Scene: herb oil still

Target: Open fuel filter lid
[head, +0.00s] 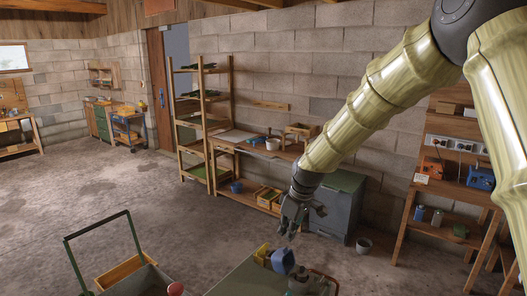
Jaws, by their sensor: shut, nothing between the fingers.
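My gripper (291,236) is shut and empty. It points down in the air, above the back edge of a green-topped surface (232,284) at the bottom of the head view. A blue, tilted piece (283,261) stands just below the fingertips, apart from them in the picture. A yellow part (262,254) is to its left. A grey rounded body (299,283) is below it, cut off by the frame edge. I cannot tell for sure which of these is the fuel filter or its lid.
A cart (120,272) with a tall green handle stands at the lower left, with a red knob (175,288) near it. A grey cabinet (337,205) and a bucket (363,245) stand behind my gripper. A wooden shelf (440,195) is at the right. Open concrete floor lies left.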

